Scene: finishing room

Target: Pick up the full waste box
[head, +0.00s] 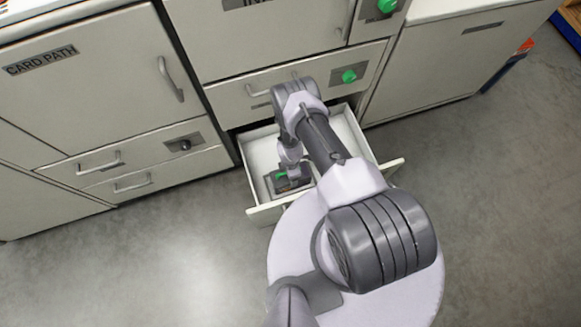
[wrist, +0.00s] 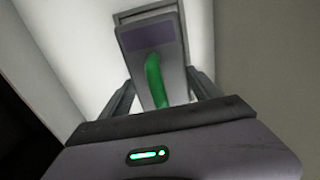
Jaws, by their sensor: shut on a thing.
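The waste box is a dark grey box (wrist: 135,40) with a green handle (wrist: 154,75) and a purplish panel, seen between my fingers in the wrist view. In the head view the box (head: 302,184) is low in the left front of an open white drawer (head: 262,152), partly hidden by my arm. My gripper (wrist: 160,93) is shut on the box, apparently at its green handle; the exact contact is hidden. In the head view my gripper (head: 293,172) is inside the drawer. I cannot tell whether the box touches the drawer floor. Its contents are not visible.
The drawer walls stand close around my gripper. Pale cabinets (head: 110,75) line the back, with a closed drawer (head: 255,92) above and a green knob (head: 349,76) beside it. A label reading CARD PATH (head: 40,60) is at left. The grey floor (head: 130,265) is clear.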

